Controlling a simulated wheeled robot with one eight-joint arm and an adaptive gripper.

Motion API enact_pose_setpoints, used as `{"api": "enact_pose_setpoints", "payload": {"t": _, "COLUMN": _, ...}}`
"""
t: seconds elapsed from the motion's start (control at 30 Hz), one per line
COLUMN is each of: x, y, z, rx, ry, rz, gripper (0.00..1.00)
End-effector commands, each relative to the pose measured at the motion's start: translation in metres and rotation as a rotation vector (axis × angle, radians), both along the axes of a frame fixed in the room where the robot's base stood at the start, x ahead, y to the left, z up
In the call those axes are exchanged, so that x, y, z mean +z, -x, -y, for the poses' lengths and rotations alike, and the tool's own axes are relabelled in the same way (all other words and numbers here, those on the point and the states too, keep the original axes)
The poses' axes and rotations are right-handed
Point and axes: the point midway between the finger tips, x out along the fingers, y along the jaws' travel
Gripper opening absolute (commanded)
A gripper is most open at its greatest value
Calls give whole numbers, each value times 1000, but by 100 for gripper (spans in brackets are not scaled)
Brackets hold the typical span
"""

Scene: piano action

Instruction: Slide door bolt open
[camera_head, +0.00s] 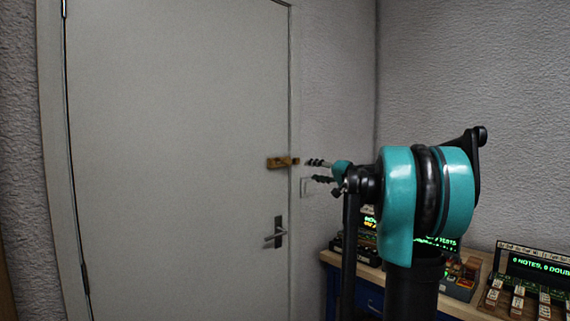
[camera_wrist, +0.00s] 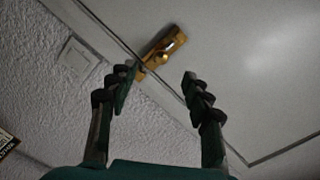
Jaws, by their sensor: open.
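A brass door bolt (camera_head: 279,162) is fixed near the right edge of the grey door (camera_head: 180,160), above the door handle. In the wrist view the bolt (camera_wrist: 165,50) lies beyond the fingertips, across the line between door and frame, with a rounded knob on it. My gripper (camera_head: 318,171) is open and empty, just right of the bolt in the head view. In the wrist view my gripper (camera_wrist: 158,72) has its two fingers spread, the left fingertip close to the bolt's lower end. I cannot tell whether that fingertip touches it.
A door handle (camera_head: 276,234) sits below the bolt. A light switch (camera_wrist: 77,56) is on the textured wall beside the frame. A wooden-topped desk (camera_head: 463,308) with several lit devices (camera_head: 538,270) stands at the right, beside my arm.

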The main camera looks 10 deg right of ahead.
Motion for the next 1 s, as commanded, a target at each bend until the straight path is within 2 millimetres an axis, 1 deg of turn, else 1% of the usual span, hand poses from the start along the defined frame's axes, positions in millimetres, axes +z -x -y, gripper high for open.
{"api": "enact_pose_setpoints", "payload": {"t": 0.03, "x": 8, "y": -4, "z": 5, "rx": -7, "ry": -13, "rz": 11, "gripper": 50}}
{"api": "enact_pose_setpoints", "payload": {"t": 0.1, "x": 13, "y": -8, "z": 7, "rx": -11, "ry": -23, "rz": 20, "gripper": 50}}
{"api": "enact_pose_setpoints", "payload": {"t": 0.27, "x": 13, "y": -20, "z": -2, "rx": -11, "ry": -26, "rz": 22, "gripper": 50}}
{"api": "enact_pose_setpoints", "payload": {"t": 0.8, "x": 12, "y": -105, "z": -65, "rx": -8, "ry": -25, "rz": 20, "gripper": 50}}
{"api": "enact_pose_setpoints", "payload": {"t": 1.0, "x": 13, "y": -131, "z": -83, "rx": -10, "ry": -24, "rz": 20, "gripper": 50}}
